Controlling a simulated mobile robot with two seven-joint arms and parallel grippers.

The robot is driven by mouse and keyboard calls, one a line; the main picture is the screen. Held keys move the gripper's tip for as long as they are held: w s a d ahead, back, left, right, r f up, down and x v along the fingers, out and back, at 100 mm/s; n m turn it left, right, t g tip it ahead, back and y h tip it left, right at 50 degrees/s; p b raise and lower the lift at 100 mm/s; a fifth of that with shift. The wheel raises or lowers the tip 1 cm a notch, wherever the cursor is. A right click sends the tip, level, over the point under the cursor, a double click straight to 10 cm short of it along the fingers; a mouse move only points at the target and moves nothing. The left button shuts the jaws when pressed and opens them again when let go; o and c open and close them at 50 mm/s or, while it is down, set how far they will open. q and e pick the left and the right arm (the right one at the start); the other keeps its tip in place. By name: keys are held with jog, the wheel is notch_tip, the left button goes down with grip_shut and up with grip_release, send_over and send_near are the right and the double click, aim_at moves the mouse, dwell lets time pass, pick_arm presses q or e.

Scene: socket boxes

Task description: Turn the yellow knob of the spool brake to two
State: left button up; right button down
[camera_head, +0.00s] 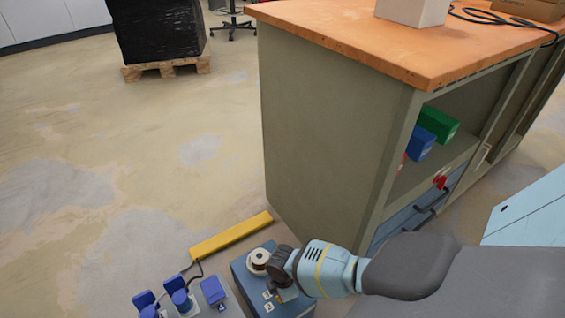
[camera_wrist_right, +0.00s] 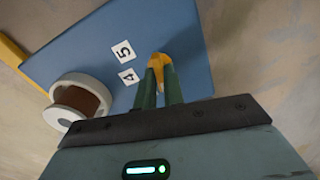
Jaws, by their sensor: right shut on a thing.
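The spool brake is a blue box (camera_wrist_right: 182,32) on the floor, seen from above in the right wrist view; it also shows in the head view (camera_head: 246,282). The yellow knob (camera_wrist_right: 157,60) is on its top. My right gripper (camera_wrist_right: 161,72) is shut on the knob, its green fingers on either side of it. A white spool with brown winding (camera_wrist_right: 78,103) stands at the box's edge. In the head view my right gripper (camera_head: 285,290) partly covers the box and hides the knob. My left gripper is out of view.
A yellow bar (camera_head: 231,236) lies on the floor behind the box. Blue socket parts with cables (camera_head: 181,298) stand to its left. A workbench (camera_head: 335,140) with shelf and drawers rises behind my right arm. The floor at left is clear.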

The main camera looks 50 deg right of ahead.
jog(key=shift+n, duration=1)
jog(key=c, duration=1.5)
grip_release()
notch_tip(320, 180, up, 8)
jog(key=p, duration=0.4)
jog(key=shift+f, duration=0.1)
